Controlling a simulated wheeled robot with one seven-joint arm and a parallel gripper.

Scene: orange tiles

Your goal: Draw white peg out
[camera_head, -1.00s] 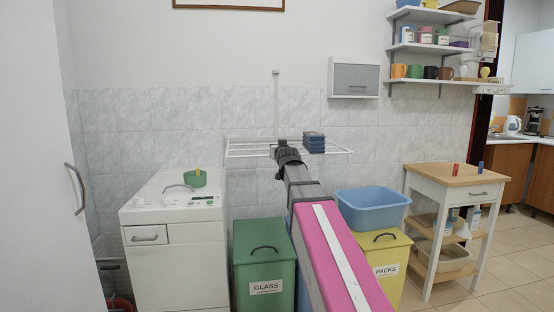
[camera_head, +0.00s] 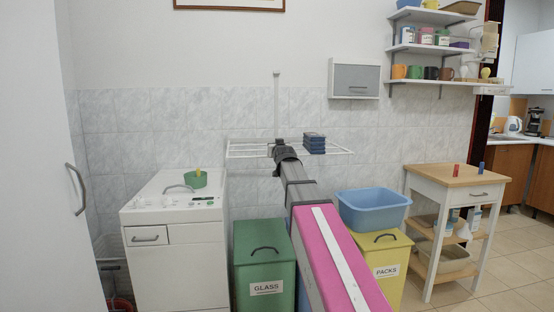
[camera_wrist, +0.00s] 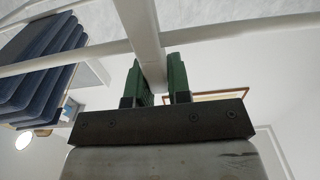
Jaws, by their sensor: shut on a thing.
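The white peg (camera_head: 276,105) is a thin upright rod, standing against the tiled wall at a white wire rack (camera_head: 245,150). My gripper (camera_head: 279,147) is at the peg's lower part, level with the rack. In the wrist view, the green fingers of my gripper (camera_wrist: 160,78) are shut on the white peg (camera_wrist: 140,25), one on each side. A white rack bar (camera_wrist: 235,35) crosses the wrist view by the peg. The peg's lower end is hidden behind my gripper and arm in the head view.
Stacked dark blue items (camera_head: 315,143) lie on the rack, right of my gripper; they show close by in the wrist view (camera_wrist: 40,65). Below are a green bin (camera_head: 262,250), a yellow bin (camera_head: 395,275) and a blue basin (camera_head: 372,212). A grey-fronted cabinet (camera_head: 354,77) hangs at upper right.

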